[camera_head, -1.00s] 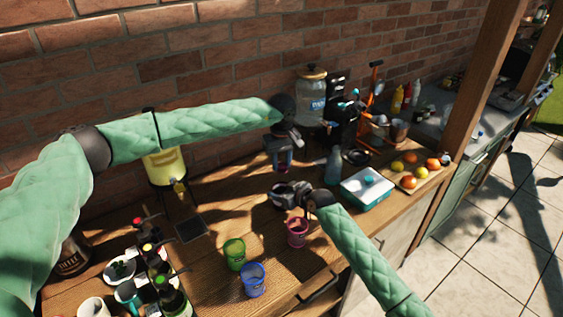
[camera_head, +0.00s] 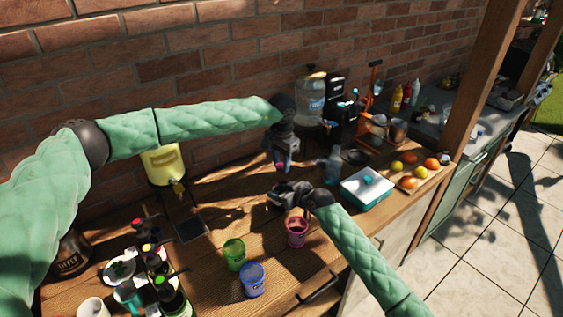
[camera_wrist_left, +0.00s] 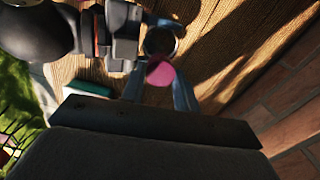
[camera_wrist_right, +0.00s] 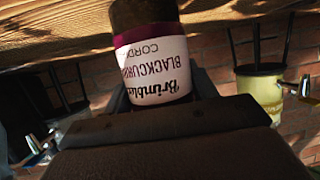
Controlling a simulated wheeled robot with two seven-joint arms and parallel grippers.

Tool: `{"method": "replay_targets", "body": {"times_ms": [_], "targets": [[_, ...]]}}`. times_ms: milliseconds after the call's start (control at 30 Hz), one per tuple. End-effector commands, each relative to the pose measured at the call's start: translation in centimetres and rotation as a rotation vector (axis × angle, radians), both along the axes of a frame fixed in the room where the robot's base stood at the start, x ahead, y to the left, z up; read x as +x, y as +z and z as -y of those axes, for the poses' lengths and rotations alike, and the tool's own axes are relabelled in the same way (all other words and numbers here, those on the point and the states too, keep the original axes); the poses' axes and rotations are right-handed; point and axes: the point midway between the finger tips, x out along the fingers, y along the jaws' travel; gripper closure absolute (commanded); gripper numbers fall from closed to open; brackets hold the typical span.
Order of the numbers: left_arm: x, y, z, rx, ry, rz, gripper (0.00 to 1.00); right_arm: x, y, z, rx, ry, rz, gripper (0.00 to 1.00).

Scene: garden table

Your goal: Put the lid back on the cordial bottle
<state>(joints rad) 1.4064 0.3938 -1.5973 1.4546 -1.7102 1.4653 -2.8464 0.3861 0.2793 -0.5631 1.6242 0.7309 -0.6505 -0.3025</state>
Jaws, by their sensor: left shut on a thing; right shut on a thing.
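My left gripper (camera_head: 283,168) is shut on a small round pink lid, which shows between its fingertips in the left wrist view (camera_wrist_left: 160,73). My right gripper (camera_head: 277,197) is lower, just in front of it, over the table. It is shut on the cordial bottle, whose white and purple "Blackcurrant" label fills the right wrist view (camera_wrist_right: 155,68). In the left wrist view a dark round opening, which looks like the bottle's top, lies close to the lid. The lid looks apart from it, but the gap is hard to judge. In the head view the grippers mostly hide the bottle.
A pink cup (camera_head: 297,232), green cup (camera_head: 234,253) and blue cup (camera_head: 252,279) stand near the front edge. Dark bottles (camera_head: 160,280) crowd the left. A yellow dispenser (camera_head: 162,166) is behind. A clear bottle (camera_head: 333,165) and teal-white box (camera_head: 366,188) stand to the right.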

Motion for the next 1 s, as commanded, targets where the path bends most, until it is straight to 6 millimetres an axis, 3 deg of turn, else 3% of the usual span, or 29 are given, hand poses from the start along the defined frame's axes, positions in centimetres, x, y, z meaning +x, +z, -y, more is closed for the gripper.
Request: {"method": "replay_targets", "body": {"times_ms": [200,233,300,333,667,1000], "targets": [[0.2,0.1,-0.2,0.001,0.005,0.004,0.94,-0.1,-0.1,0.0,-0.001,0.000,-0.001,1.00],[0.2,0.1,-0.2,0.001,0.005,0.004,0.64,-0.1,-0.1,0.0,-0.001,0.000,-0.001,1.00],[0.2,0.1,-0.2,0.001,0.005,0.003,0.50,-0.1,-0.1,0.0,-0.001,0.000,-0.001,1.00],[0.2,0.1,-0.2,0.001,0.005,0.003,0.48,-0.1,-0.1,0.0,-0.001,0.000,-0.001,1.00],[0.1,0.3,-0.1,0.000,0.004,0.001,0.48,-0.1,-0.1,0.0,-0.001,0.000,-0.001,1.00],[0.1,3.7,0.0,0.000,0.003,0.003,0.48,0.0,-0.1,0.0,-0.001,0.000,-0.001,1.00]]}}
